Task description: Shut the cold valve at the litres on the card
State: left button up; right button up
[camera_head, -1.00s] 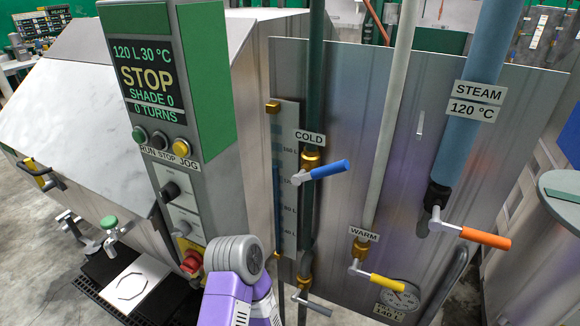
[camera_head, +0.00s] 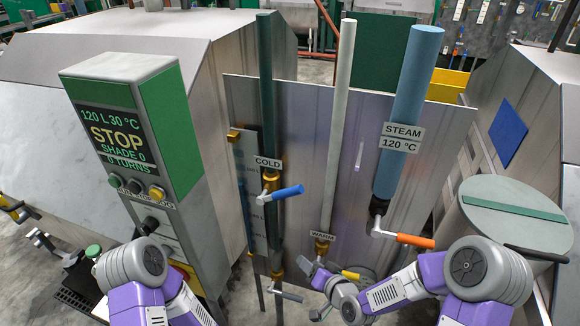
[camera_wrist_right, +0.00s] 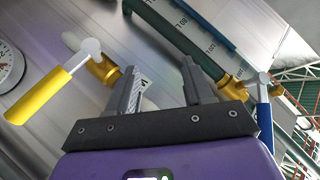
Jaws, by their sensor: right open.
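The cold valve's blue lever (camera_head: 287,192) points right, crosswise to the dark green pipe (camera_head: 267,90), below the COLD label (camera_head: 268,162). The lever also shows at right in the right wrist view (camera_wrist_right: 264,125). The machine display (camera_head: 117,139) reads 120 L, 30 °C, STOP. My right gripper (camera_head: 314,285) is open and empty, low near the warm valve, below and right of the blue lever. In the right wrist view its fingers (camera_wrist_right: 164,88) are apart, between the yellow and blue levers. My left arm is at lower left; its gripper is out of view. No card is readable now.
The warm valve's yellow lever (camera_head: 350,274) is close to my right gripper. The steam valve's orange lever (camera_head: 415,240) is above my right arm. A level scale (camera_head: 250,190) stands left of the cold pipe. A lidded drum (camera_head: 515,200) is at right.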

aim_at(291, 192)
jog(key=w+r+t+y+p, duration=0.1)
jog(key=r, duration=0.6)
jog(key=w+a+r+t+y+p, duration=0.1)
jog(key=r+p, duration=0.1)
jog(key=r, duration=0.4)
jog(key=w+a+r+t+p, duration=0.1)
jog(key=r+p, duration=0.1)
jog(key=r, duration=0.5)
jog(key=shift+w+a+r+n+t+y, duration=0.1)
jog(key=shift+r+n+t+y, duration=0.2)
jog(key=shift+r+t+y, duration=0.1)
jog(key=p+x, duration=0.2)
jog(key=x, duration=0.5)
jog(key=shift+f, duration=0.15)
pick_arm(q)
notch_tip(291, 192, up, 9)
jog(key=shift+f, duration=0.1)
pick_arm(e)
grip_shut()
